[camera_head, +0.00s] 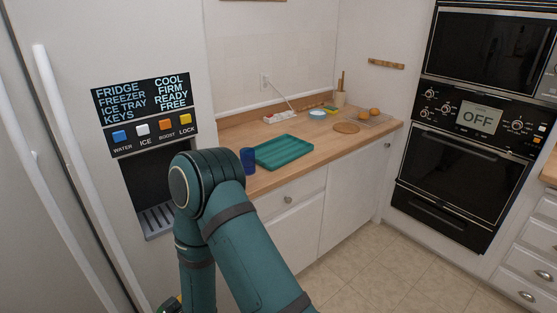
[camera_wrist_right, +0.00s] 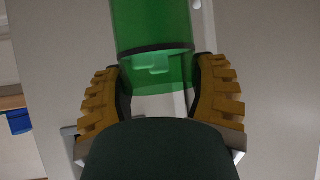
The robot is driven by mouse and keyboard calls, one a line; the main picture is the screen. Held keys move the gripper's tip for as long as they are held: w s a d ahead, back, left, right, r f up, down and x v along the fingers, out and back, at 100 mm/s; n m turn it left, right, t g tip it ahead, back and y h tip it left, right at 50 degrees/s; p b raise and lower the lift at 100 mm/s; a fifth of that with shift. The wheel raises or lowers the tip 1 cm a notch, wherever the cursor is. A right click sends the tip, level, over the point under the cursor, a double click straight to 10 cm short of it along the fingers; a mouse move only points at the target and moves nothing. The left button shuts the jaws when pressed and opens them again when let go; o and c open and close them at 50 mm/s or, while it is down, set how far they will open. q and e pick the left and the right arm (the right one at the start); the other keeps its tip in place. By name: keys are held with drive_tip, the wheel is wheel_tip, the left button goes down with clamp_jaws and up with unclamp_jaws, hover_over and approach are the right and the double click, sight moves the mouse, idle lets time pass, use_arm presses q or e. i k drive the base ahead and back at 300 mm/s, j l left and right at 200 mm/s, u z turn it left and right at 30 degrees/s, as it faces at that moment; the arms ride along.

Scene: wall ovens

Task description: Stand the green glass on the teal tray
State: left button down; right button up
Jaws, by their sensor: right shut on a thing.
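The green glass (camera_wrist_right: 153,28) is see-through and sits between the ridged yellow fingers of my right gripper (camera_wrist_right: 158,80) in the right wrist view. The gripper is shut on it. In the head view my teal arm fills the lower middle, and the glass cannot be made out clearly there. The teal tray (camera_head: 284,151) lies flat and empty on the wooden counter, beyond my arm. My left gripper is in neither view.
A blue cup (camera_head: 248,160) stands at the tray's left end, close to the fridge. The fridge dispenser (camera_head: 152,180) is beside my arm.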

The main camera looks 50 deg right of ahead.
sight(280, 152)
drive_tip(key=l+u, duration=0.1)
drive_tip(key=l, duration=0.5)
drive_tip(key=l+u, duration=0.1)
drive_tip(key=l, duration=0.45)
drive_tip(key=k+l, duration=0.1)
drive_tip(key=l, duration=0.5)
drive_tip(key=l+u, duration=0.15)
drive_tip(key=l, duration=0.45)
drive_tip(key=k+l+u, duration=0.1)
drive_tip(key=l, duration=0.45)
drive_tip(key=k+l+u, duration=0.1)
drive_tip(key=l, duration=0.45)
drive_tip(key=k+l, duration=0.1)
drive_tip(key=l, duration=0.5)
drive_tip(key=u, duration=0.05)
